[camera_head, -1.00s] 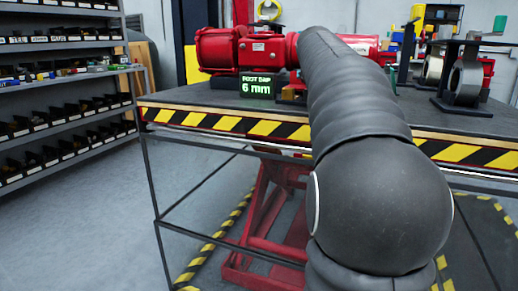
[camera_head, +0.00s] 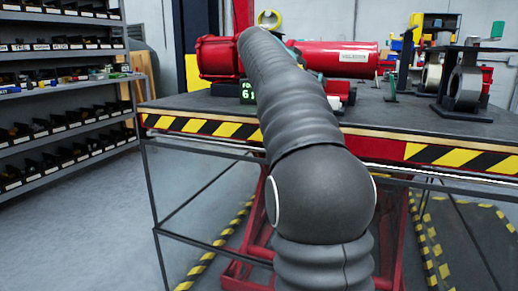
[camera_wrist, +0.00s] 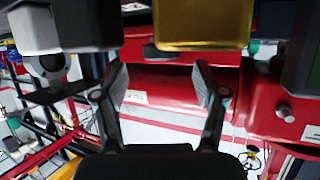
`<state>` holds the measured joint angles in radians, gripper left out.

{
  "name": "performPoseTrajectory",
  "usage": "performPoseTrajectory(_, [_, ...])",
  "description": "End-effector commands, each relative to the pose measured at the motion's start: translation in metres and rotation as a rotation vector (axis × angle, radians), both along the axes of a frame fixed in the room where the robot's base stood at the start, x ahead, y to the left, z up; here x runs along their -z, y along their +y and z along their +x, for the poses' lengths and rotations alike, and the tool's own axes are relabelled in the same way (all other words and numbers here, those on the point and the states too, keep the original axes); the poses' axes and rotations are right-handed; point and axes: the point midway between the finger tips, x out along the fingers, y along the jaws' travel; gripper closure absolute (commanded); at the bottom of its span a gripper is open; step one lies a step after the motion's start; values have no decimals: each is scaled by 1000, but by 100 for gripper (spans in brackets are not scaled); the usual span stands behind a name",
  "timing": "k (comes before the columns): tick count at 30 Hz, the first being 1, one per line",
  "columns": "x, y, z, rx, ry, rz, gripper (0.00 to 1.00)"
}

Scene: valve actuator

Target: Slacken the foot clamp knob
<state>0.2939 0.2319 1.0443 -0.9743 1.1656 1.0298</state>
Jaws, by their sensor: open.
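My gripper (camera_wrist: 161,85) shows in the wrist view with its two dark fingers spread apart and nothing between them. The red valve actuator (camera_wrist: 165,88) fills the view behind the fingers. In the head view the actuator (camera_head: 335,62) lies along the bench top, its middle hidden by my arm. A dark rounded part (camera_wrist: 160,52) sits under a yellow block at the top of the wrist view; I cannot tell whether it is the foot clamp knob. The knob is not clearly seen in the head view, where my arm also hides my gripper. The green-lit foot gap display (camera_head: 248,91) is partly covered.
The yellow block (camera_wrist: 202,22) is close above the fingers. A silver bolt head (camera_wrist: 284,112) protrudes at right. The bench (camera_head: 200,104) has a striped edge. A stand with a metal ring (camera_head: 464,82) is at right, and shelves of bins (camera_head: 66,118) are at left.

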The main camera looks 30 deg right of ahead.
Motion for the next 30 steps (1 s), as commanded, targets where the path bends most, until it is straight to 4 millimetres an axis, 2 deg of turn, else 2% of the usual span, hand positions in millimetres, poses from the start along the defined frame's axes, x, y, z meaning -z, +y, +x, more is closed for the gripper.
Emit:
performPoseTrajectory(9, [-19,48,-14,-5,2,2,29])
performPoseTrajectory(20, [-41,98,-31,-6,2,1,29])
performPoseTrajectory(30, [-13,129,-54,-190,164,81,29])
